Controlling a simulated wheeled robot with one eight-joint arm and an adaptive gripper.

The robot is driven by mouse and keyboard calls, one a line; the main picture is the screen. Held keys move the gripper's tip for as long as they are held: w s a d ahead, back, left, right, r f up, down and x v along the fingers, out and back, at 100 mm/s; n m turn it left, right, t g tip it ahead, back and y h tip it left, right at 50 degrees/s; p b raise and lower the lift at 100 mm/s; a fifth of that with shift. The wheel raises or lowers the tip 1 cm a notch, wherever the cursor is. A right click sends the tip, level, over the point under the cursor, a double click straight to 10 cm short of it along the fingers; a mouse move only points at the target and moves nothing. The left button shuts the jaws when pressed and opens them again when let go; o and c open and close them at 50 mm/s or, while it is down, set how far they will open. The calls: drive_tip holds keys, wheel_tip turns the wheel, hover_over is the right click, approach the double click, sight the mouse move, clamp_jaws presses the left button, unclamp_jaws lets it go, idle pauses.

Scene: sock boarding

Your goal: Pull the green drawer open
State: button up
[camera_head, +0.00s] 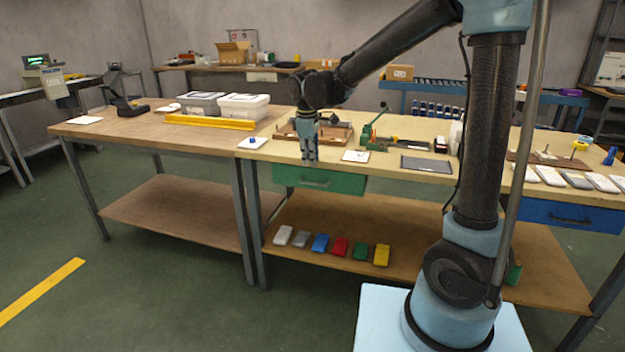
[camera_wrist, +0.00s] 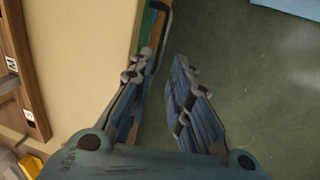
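The green drawer (camera_head: 345,184) sits under the front edge of the wooden-topped workbench and looks closed. Its dark handle (camera_head: 314,183) is on the drawer front. My gripper (camera_head: 310,158) points down at the bench's front edge, just above the handle in the head view. In the wrist view my gripper (camera_wrist: 164,57) is open, with a clear gap between its fingers. A narrow green strip of the drawer (camera_wrist: 147,28) and the dark handle bar (camera_wrist: 163,25) show beyond the left finger. The lower end of the handle is near that fingertip; I cannot tell whether they touch.
The bench top (camera_head: 408,178) holds a wooden tray, a green hand press (camera_head: 372,132) and a dark mat (camera_head: 425,164). A blue drawer (camera_head: 570,215) is at the right. Several coloured packs lie on the lower shelf (camera_head: 400,225). The floor in front is clear.

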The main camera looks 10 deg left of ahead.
sight(312, 183)
drive_tip(key=f, duration=0.3)
drive_tip(key=w+f, duration=0.1)
drive_tip(key=f, duration=0.5)
drive_tip(key=shift+w, duration=0.35)
clamp_jaws()
